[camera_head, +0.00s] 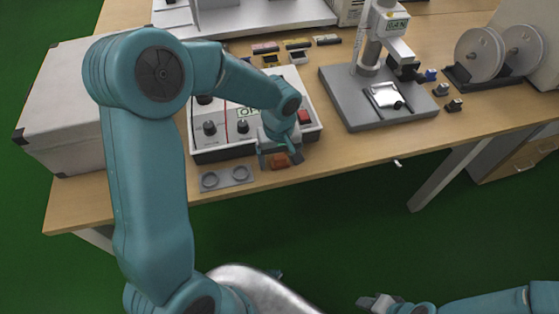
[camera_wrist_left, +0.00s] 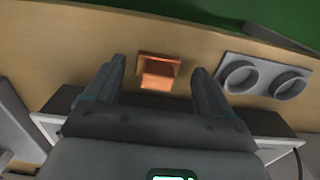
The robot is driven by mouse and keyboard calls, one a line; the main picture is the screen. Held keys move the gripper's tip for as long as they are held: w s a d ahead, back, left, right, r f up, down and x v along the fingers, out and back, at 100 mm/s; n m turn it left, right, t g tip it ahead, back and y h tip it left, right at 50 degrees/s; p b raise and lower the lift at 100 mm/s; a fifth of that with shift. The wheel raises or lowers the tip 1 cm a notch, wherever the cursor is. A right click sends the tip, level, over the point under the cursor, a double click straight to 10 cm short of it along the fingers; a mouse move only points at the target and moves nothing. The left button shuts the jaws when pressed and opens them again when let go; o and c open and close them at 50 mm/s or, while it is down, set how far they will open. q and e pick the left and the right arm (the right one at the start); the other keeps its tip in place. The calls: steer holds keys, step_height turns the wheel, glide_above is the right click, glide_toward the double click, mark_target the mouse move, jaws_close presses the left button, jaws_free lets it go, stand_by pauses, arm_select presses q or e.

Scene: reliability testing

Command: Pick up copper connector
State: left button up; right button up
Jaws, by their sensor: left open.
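The copper connector (camera_head: 280,161) is a small orange-brown block on the wooden table (camera_head: 330,164) near its front edge. In the left wrist view the connector (camera_wrist_left: 158,73) lies between and just beyond the two fingertips. My left gripper (camera_head: 280,155) is above and around it, with the fingers apart. In the left wrist view the open left gripper (camera_wrist_left: 158,80) shows a gap between each finger and the connector. My right gripper (camera_head: 380,302) is at the bottom of the head view, away from the table; its finger opening is unclear.
A grey plate with two rings (camera_head: 226,178) lies left of the connector. A control box with knobs (camera_head: 225,128) stands just behind. A grey stand (camera_head: 375,112) and a reel holder (camera_head: 490,76) are to the right. A large pale case (camera_head: 70,110) is at left.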

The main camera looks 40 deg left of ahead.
arm_select(q)
steer(key=shift+w+f, duration=0.15)
steer(key=c, duration=1.1)
steer(key=shift+c, duration=0.2)
